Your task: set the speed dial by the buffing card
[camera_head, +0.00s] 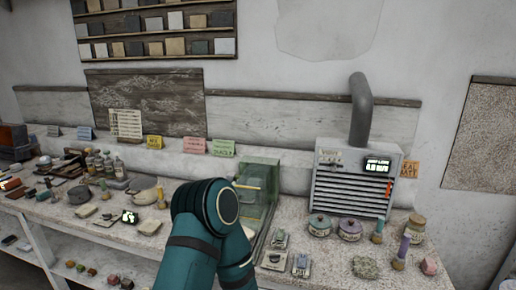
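I cannot make out which part is the speed dial. A grey slatted cabinet (352,190) with a lit display (377,167) has a small labelled control panel (331,157) at its upper left, too small to read. A white written card (125,124) stands against the back wall; its text is unreadable, so I cannot tell if it is the buffing card. A green-tinted clear box (257,190) stands mid-bench, partly hidden by my teal arm, whose bent joint fills the lower middle. Neither gripper shows, so I cannot tell what they hold.
The speckled bench (330,262) carries small devices (301,265), lidded jars (349,230), brushes, bottles (108,164) and pads. Yellow, pink, green (221,147) and orange (409,168) signs stand along the back. A grey duct (361,110) rises behind the cabinet. Sample tiles fill wall shelves (155,33).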

